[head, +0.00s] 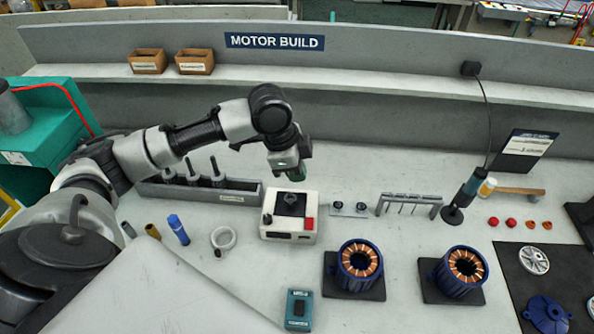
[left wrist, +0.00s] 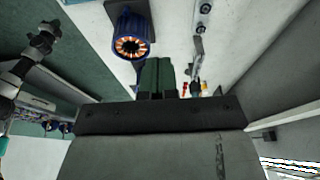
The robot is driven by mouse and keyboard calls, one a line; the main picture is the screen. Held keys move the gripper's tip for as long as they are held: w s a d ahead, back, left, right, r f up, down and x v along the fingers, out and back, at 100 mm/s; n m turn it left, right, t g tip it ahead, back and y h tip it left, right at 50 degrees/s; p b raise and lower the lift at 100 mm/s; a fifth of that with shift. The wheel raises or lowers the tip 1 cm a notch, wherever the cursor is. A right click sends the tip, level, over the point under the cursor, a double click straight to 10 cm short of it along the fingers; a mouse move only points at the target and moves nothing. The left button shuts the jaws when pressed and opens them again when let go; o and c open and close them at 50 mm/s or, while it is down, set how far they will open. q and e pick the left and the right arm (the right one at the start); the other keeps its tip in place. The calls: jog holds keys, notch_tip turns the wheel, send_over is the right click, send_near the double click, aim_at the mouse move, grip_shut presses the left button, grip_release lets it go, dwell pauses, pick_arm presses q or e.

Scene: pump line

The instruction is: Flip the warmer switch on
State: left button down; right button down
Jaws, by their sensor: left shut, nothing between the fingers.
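The warmer is likely the white box (head: 279,234) with a dark top plate and knob, standing mid-bench in the head view. A red switch (head: 309,224) sits at its right front corner; whether it is on or off is too small to tell. My left gripper (head: 298,173) is shut and empty, above and behind the box, apart from it. Its green fingers (left wrist: 157,78) are together in the left wrist view, where I cannot make out the box. My right gripper is not identifiable in either view.
A grey holder with upright black tools (head: 217,180) stands left of the box. Blue copper-wound stators (head: 360,266) and a teal device (head: 299,309) are in front.

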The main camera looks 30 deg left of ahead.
pick_arm(q)
jog(key=s+b+v, duration=0.1)
jog(key=v, duration=0.7)
jog(key=shift+s+d, duration=0.15)
jog(key=shift+d, duration=0.15)
